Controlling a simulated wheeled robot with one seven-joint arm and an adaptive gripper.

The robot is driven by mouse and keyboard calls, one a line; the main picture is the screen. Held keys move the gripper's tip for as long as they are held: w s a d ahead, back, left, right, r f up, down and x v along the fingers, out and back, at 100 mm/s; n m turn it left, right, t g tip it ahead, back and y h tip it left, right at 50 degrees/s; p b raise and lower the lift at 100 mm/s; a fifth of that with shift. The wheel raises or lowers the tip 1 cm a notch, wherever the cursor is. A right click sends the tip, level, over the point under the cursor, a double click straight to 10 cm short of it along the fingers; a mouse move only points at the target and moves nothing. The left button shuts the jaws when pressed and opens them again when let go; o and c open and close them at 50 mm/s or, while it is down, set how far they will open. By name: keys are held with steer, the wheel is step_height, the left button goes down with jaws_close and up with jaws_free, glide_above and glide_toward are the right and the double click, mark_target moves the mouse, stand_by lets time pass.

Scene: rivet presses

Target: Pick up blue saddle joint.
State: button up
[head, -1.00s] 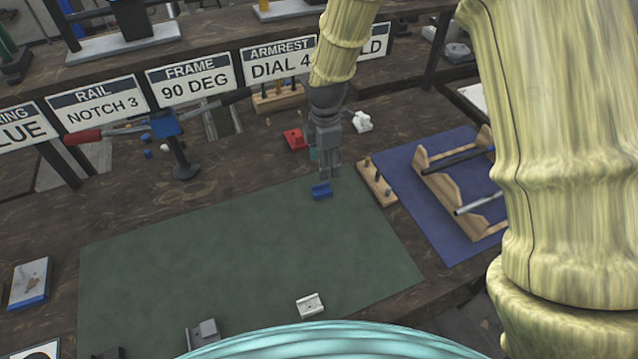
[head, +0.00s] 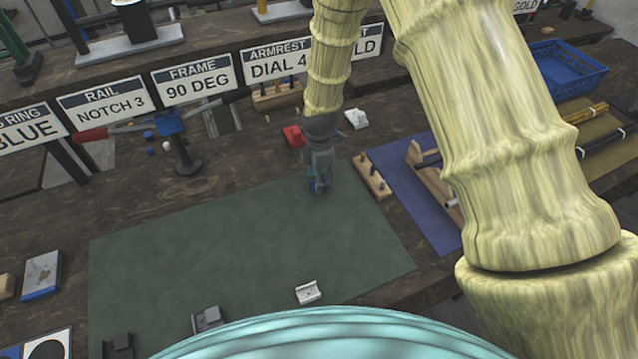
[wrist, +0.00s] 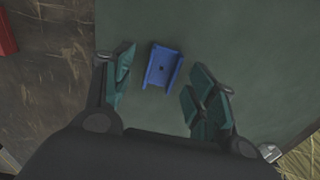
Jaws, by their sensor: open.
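The blue saddle joint (wrist: 162,67) lies on the green mat (head: 220,250), near its far edge. In the wrist view it is a small channel shape with raised sides and a dark hole in its middle. My gripper (wrist: 160,88) is open above it, with the joint showing between the teal fingers and slightly beyond their tips. The fingers look apart from it. In the head view my gripper (head: 318,186) comes down over the joint and hides most of it.
A wooden peg block (head: 372,178) stands close to the right of my gripper. A red part (head: 293,136) and a white part (head: 356,119) lie behind it. A white saddle joint (head: 308,292) and grey ones (head: 207,319) lie at the mat's near side. The mat's middle is clear.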

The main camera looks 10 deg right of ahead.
steer(key=shift+f, duration=0.4)
steer(key=shift+s+f, duration=0.15)
steer(key=shift+f, duration=0.3)
steer(key=c, duration=0.9)
steer(key=shift+c, duration=0.2)
